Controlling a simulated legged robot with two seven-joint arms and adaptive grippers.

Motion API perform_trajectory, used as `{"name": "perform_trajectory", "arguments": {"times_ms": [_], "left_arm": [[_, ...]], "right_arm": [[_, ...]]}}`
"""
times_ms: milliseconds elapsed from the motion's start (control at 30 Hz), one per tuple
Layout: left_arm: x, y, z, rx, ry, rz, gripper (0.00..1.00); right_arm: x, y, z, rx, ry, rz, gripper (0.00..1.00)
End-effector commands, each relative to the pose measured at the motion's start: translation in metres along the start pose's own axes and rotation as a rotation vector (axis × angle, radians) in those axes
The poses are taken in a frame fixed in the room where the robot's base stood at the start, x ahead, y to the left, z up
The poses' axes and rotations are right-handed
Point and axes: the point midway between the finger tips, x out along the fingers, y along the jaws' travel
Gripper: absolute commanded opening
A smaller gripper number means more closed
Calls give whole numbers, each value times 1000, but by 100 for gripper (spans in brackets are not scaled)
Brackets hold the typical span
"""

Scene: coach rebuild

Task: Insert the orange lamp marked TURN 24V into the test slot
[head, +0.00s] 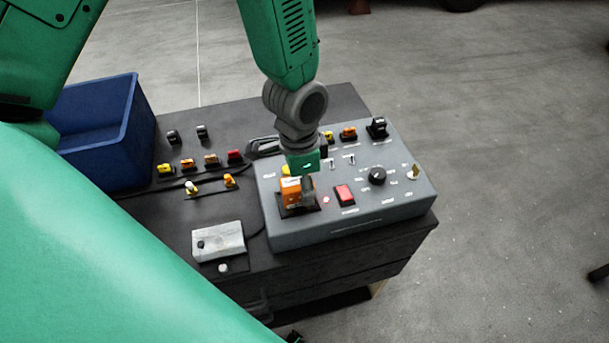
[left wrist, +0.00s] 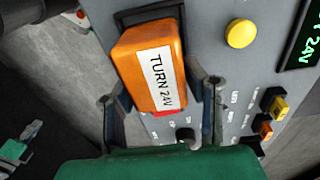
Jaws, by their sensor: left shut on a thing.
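The orange lamp (head: 291,188) stands at the test slot (head: 312,208), a dark frame on the grey test box's top. Its white label reads TURN 24V in the left wrist view (left wrist: 150,55). My left gripper (head: 304,186) comes from above and is shut on the lamp, with one dark finger on each side in the left wrist view (left wrist: 163,106). The slot's dark frame (left wrist: 150,17) shows close against the lamp's far end there. The lamp's lower end is hidden, so I cannot tell how deep it sits.
The grey test box (head: 345,228) carries a red switch (head: 345,194), a black knob (head: 377,176) and a yellow button (left wrist: 240,34). A lit display (left wrist: 302,42) ends in 24V. Several small lamps, including a red one (head: 234,155), and a blue bin (head: 122,140) stand left.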

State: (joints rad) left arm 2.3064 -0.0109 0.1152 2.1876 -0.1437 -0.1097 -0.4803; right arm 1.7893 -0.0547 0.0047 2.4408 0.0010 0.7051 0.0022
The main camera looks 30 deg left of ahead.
Motion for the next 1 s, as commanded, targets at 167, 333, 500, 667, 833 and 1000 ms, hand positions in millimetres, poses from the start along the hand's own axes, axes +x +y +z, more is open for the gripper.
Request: {"name": "perform_trajectory", "arguments": {"times_ms": [167,333,500,667,833,1000], "left_arm": [[-1,0,0,0,-1,0,0],[0,1,1,0,-1,0,0],[0,1,1,0,0,0,0],[1,1,1,0,0,0,0],[4,1,1,0,0,0,0],[7,0,1,0,0,0,0]], "right_arm": [[-3,0,0,0,0,0,0],[-6,0,0,0,0,0,0],[-5,0,0,0,0,0,0],[-5,0,0,0,0,0,0],[-3,0,0,0,0,0,0],[-1,0,0,0,0,0,0]]}}
